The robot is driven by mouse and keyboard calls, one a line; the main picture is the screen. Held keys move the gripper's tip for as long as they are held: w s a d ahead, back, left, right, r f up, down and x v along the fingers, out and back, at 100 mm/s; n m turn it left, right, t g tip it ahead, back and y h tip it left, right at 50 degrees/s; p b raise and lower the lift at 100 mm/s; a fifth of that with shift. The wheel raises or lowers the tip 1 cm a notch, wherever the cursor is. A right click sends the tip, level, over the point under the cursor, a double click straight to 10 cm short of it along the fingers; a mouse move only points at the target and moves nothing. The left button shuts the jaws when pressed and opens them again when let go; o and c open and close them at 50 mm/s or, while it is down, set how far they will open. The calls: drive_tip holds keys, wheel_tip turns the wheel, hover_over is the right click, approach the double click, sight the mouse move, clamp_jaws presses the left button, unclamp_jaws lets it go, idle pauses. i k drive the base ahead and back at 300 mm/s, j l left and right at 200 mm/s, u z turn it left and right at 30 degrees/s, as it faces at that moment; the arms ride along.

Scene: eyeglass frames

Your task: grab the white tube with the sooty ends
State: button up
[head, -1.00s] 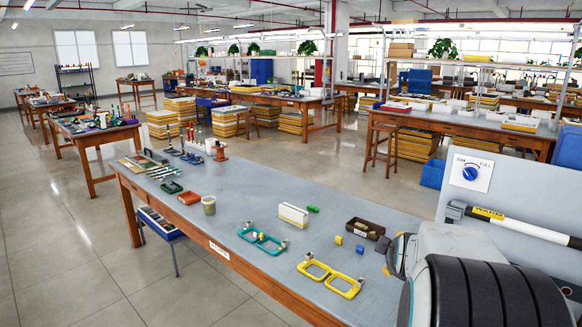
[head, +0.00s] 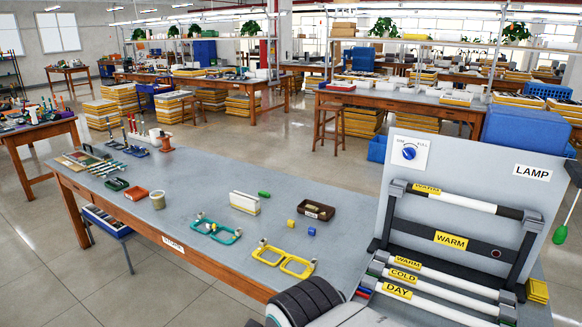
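A lamp panel (head: 465,165) stands at the right end of the bench, with a white tube (head: 470,203) mounted across its upper part. This tube has a dark right end and carries a yellow WARM label near its left end; a holder partly hides the left end. Lower down, several more white tubes lie side by side, labelled WARM (head: 408,263), COLD (head: 404,277) and DAY (head: 398,293). Their ends are too small or too covered to judge for soot. My gripper is not identifiable; only rounded grey and black ribbed parts of my arm show at bottom.
The grey bench (head: 330,195) holds yellow frames (head: 283,261), teal frames (head: 215,231), a brown tray (head: 317,211) and a white block (head: 244,203). A blue knob (head: 409,151) sits on the panel's top left.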

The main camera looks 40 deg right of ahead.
sight(518, 216)
drive_tip(key=z, duration=2.15)
